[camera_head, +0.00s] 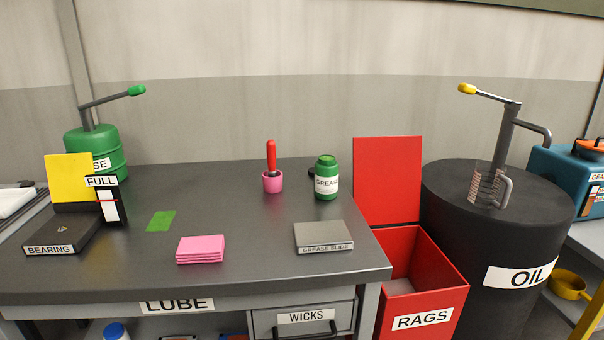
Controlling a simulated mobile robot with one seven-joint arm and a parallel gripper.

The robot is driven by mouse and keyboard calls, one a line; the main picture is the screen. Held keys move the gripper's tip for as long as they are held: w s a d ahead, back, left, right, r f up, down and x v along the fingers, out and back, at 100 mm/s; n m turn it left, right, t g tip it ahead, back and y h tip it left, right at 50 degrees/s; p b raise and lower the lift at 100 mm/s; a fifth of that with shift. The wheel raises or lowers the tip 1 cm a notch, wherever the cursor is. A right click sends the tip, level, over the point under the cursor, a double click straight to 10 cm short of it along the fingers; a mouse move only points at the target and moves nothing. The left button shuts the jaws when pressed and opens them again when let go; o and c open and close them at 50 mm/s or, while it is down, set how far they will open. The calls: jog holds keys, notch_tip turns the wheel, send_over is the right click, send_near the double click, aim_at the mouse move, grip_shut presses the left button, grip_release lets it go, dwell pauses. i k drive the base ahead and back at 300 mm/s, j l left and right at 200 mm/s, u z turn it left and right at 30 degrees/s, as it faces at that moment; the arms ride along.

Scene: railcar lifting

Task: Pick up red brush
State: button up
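The red brush (271,156) stands upright in a small pink cup (272,182) toward the back middle of the dark grey workbench (130,270). Only its red handle shows; its lower end is hidden inside the cup. My gripper is not in view.
A green grease jar (327,178) stands right of the cup. A grey grease slide box (323,237), pink pads (200,249) and a green patch (161,221) lie nearer the front. A red rags bin (432,290) with raised lid and a black oil drum (500,230) stand right of the bench.

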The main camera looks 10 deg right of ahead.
aim_at(271, 146)
jog(key=i+j+z, duration=0.1)
jog(key=j+z, duration=0.15)
jog(key=i+j+z, duration=0.1)
jog(key=j+z, duration=0.15)
jog(key=j, duration=0.15)
jog(key=i+j+z, duration=0.25)
jog(key=i+j, duration=0.15)
jog(key=i, duration=0.25)
jog(key=i+j, duration=0.15)
jog(key=i, duration=0.2)
